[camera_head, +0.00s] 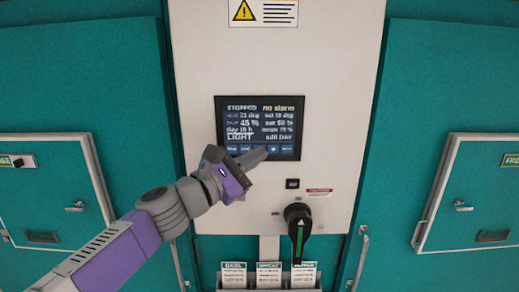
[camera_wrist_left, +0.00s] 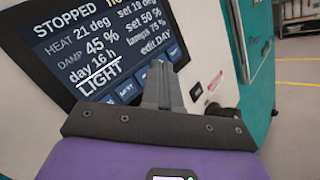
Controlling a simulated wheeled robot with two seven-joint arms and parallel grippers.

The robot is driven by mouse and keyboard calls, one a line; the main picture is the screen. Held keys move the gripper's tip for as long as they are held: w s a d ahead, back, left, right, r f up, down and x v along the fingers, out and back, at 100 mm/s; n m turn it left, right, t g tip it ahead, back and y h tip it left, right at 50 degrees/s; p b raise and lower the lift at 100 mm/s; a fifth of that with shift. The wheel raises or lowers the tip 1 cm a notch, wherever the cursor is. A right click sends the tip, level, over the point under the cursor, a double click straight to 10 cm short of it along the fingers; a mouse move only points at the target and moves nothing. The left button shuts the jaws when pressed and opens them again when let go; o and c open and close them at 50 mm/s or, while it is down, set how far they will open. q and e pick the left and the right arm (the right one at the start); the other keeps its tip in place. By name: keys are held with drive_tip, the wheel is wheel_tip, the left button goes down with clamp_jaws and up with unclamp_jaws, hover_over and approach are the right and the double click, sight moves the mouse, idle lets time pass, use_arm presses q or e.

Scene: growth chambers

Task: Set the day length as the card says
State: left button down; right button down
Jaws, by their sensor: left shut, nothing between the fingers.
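The control screen (camera_head: 258,118) is on the pale panel and reads STOPPED, no alarm, LIGHT and edit DAY. In the left wrist view the screen (camera_wrist_left: 95,50) shows "day 16 h" with a white line under it. A row of small touch buttons (camera_wrist_left: 127,91) runs along the screen's bottom edge, partly hidden by my fingers. My left gripper (camera_head: 262,153) is shut and empty, its tips at the lower edge of the screen; in the wrist view the tips (camera_wrist_left: 163,72) overlap the button row. I cannot tell whether they touch. Several crop cards (camera_head: 269,276) stand below, their small print unreadable.
A black rotary handle (camera_head: 298,222) with a green stripe juts out below right of the screen, under a small black button (camera_head: 292,184). A warning sign (camera_head: 263,13) is above. Teal chamber doors (camera_head: 460,190) with handles flank the panel.

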use_arm(q)
drive_tip(key=shift+w, duration=0.1)
idle(0.7)
drive_tip(key=shift+w, duration=0.35)
drive_tip(key=shift+w, duration=0.3)
idle(0.6)
drive_tip(key=shift+s, duration=0.8)
drive_tip(key=shift+s+b, duration=0.9)
drive_tip(key=shift+s, duration=1.6)
